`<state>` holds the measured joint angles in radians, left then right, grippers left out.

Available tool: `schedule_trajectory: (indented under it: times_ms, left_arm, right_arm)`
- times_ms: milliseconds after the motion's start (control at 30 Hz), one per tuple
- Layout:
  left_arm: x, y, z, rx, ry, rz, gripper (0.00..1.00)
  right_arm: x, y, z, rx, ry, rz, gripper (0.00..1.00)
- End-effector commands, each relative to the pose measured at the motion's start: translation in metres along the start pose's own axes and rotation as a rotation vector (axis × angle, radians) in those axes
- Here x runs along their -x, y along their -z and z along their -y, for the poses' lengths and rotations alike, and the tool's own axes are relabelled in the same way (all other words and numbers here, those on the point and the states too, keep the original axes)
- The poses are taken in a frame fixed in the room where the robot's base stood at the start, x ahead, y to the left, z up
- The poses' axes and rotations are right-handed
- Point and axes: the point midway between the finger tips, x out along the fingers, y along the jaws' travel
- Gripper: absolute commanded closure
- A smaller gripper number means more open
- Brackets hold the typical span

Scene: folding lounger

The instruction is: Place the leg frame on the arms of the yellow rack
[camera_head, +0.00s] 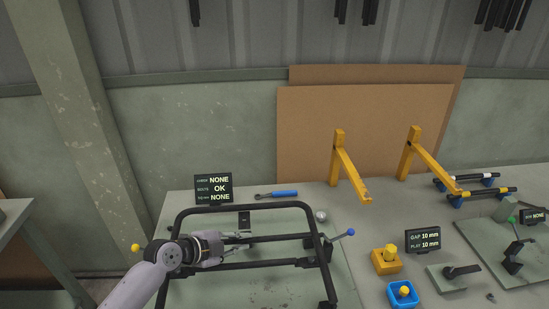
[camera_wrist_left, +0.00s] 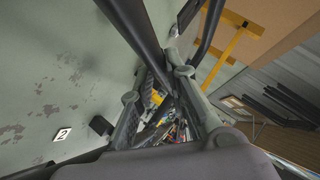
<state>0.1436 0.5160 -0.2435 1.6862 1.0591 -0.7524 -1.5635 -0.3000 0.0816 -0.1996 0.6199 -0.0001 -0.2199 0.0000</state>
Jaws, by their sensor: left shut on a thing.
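The leg frame (camera_head: 250,207) is a black U-shaped tube frame with crossbars, over the green work surface at the bottom middle of the head view. My left gripper (camera_head: 245,239) reaches in from the left inside the frame's outline, shut on one of its dark bars. In the left wrist view, black tubes (camera_wrist_left: 133,25) run to the fingers (camera_wrist_left: 160,92); the exact contact is hard to make out. The yellow rack (camera_head: 340,150) has two posts with sloping arms, at the right back of the table; both arms are bare. My right gripper is not in view.

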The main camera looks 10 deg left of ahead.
Motion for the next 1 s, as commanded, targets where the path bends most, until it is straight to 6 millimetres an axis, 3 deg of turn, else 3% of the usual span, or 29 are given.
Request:
schedule_trajectory:
  times_ms: [133, 267, 500, 700, 1000]
  left_arm:
    - [0.007, 0.003, 0.002, -0.007, 0.006, -0.007, 1.0]
    - [0.028, 0.009, -0.002, -0.021, -0.006, -0.023, 1.0]
    - [0.089, 0.042, -0.022, -0.074, -0.062, -0.095, 1.0]
    - [0.13, 0.072, -0.044, -0.119, -0.111, -0.163, 1.0]
    - [0.148, 0.087, -0.054, -0.142, -0.136, -0.196, 1.0]
  right_arm:
    - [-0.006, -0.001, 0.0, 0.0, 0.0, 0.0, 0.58]
    - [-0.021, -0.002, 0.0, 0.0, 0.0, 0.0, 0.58]
    - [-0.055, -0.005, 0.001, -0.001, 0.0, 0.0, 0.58]
    - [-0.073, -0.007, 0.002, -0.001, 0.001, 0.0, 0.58]
    - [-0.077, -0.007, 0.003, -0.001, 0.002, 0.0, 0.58]
